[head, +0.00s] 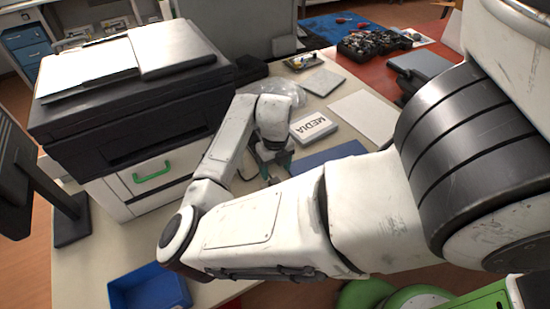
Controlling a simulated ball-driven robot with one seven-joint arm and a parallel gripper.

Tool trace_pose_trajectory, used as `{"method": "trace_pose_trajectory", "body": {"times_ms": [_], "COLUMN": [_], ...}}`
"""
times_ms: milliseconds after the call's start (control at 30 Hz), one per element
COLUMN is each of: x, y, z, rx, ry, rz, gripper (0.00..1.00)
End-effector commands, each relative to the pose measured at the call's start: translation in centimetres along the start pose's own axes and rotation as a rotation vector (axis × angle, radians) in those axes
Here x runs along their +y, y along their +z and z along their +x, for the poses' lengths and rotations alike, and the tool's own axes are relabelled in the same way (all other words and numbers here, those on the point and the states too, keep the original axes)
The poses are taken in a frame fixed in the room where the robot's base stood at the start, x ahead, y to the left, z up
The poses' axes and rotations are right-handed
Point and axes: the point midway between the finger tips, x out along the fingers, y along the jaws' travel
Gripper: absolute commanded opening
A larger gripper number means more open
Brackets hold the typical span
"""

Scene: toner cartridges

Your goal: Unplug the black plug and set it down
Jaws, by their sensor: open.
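My gripper (272,158) points down at the tabletop, between the printer and the white box marked MEDIA. Its fingers are small and dark in this view and partly covered by my own arm. They are open. I cannot make out the black plug; it may be hidden behind my wrist or forearm. A thin dark cable (243,177) lies on the table just left of my gripper. I cannot tell whether the fingers touch anything.
A black and white printer (130,100) with a green handle stands at left. The MEDIA box (313,127), a blue flat item (330,153) and a white sheet (363,115) lie right of my gripper. A blue bin (148,291) sits at the front left. A monitor (30,180) stands far left.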

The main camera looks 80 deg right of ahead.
Motion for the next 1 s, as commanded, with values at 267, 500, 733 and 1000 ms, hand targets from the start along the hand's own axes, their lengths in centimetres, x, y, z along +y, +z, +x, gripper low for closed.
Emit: {"method": "trace_pose_trajectory", "body": {"times_ms": [267,500,733,1000], "x": [0.0,0.0,0.0,0.0], "y": [-0.1,0.0,0.0,0.0], "z": [4.3,6.0,6.1,6.1], "rx": [0.002,-0.001,-0.001,-0.002], "ry": [-0.001,-0.001,-0.001,-0.001], "rz": [-0.003,-0.002,-0.001,-0.001], "gripper": [0.68,0.68,0.68,0.48]}}
